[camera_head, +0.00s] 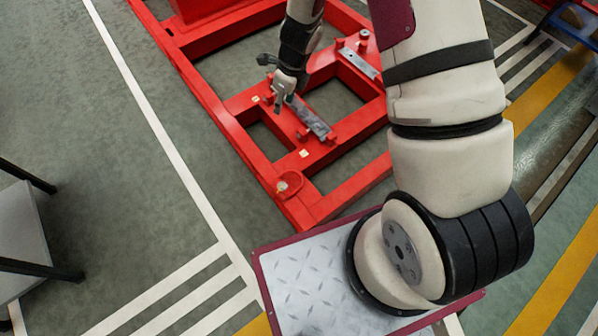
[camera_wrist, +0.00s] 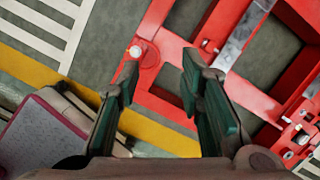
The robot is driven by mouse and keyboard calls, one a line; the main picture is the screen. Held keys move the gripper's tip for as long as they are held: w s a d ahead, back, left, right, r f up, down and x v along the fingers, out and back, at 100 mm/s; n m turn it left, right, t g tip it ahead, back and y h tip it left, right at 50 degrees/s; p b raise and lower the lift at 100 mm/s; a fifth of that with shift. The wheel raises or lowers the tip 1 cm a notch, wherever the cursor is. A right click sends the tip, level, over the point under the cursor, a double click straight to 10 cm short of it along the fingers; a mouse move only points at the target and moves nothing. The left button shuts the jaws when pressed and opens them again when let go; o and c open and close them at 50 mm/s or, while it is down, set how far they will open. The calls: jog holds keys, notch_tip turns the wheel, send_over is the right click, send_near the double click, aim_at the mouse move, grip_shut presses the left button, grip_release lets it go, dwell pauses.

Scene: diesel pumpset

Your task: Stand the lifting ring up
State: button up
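The red lifting ring (camera_head: 298,178) lies flat at the near corner of the red base frame (camera_head: 259,164), with a pale round bolt or hub beside its middle. It also shows in the wrist view (camera_wrist: 152,58), beyond and between my fingertips. My gripper (camera_head: 281,98) is over the frame, farther back than the ring and apart from it in the head view. In the wrist view my gripper (camera_wrist: 159,70) is open, with two dark green-padded fingers spread and nothing between them. The left fingertip overlaps the view just below the ring's hub; I see no contact.
A grey metal strip (camera_head: 308,118) lies on the frame's cross-member, and another (camera_head: 359,63) lies farther back. The frame has open gaps between its beams. A grey table (camera_head: 22,238) stands at the left. The floor left of the frame is clear.

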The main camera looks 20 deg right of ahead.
notch_tip(320, 180, down, 12)
jog(key=s+d+f+m+b, duration=0.1)
jog(key=s+d+m+b, duration=0.1)
jog(key=m, duration=0.2)
jog(key=m+g+h+b, duration=0.2)
jog(key=m+b, duration=0.1)
jog(key=m, duration=0.1)
send_near(301, 177)
notch_tip(301, 177, down, 8)
jog(key=b, duration=0.5)
jog(key=shift+f, duration=0.15)
grip_shut()
